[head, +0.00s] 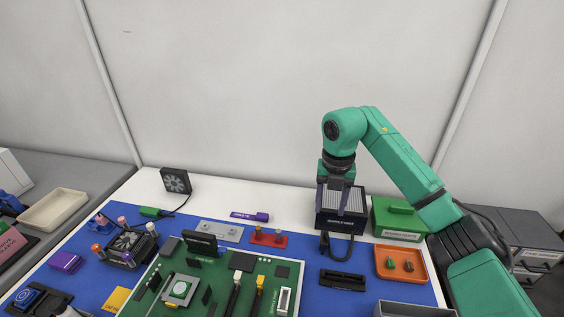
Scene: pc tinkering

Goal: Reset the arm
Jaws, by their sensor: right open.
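My right arm is green and comes in from the right, bending down at its wrist. My right gripper (334,202) is dark, points downward and is open. Its fingers are at a black box with a ribbed grey top (340,219), which has a cable at its front and stands at the back of the blue mat. I cannot tell whether the fingers touch the box.
A green motherboard (215,284) lies on the blue mat (309,262). A cooler (130,243) and a small fan (175,181) are at left. An orange tray (402,262) and a green box (398,218) stand right of the black box. The wall behind is bare.

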